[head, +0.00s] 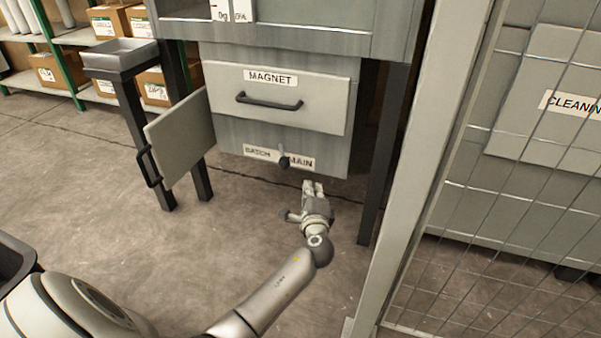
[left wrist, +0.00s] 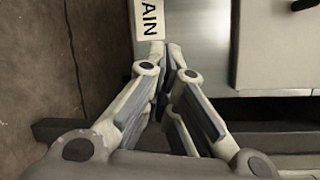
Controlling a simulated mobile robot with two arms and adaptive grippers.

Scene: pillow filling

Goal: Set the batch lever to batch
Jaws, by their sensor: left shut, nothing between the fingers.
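The batch lever (head: 284,162) is a short lever with a dark round knob on the lower front of the grey machine. It hangs roughly straight down between the label BATCH (head: 258,152) and the label MAIN (head: 301,162). My left gripper (head: 313,184) is shut and empty, just below the MAIN label and to the right of the knob, apart from it in the head view. In the left wrist view the closed fingertips (left wrist: 166,48) lie close to the end of the MAIN label (left wrist: 149,18). The lever does not show there. My right gripper is not in view.
Above the lever is the MAGNET drawer (head: 290,90) with a black handle. A grey door panel (head: 181,138) hangs open at the left. A dark machine leg (head: 382,150) and a mesh guard post (head: 425,170) stand at the right. The floor in front is clear.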

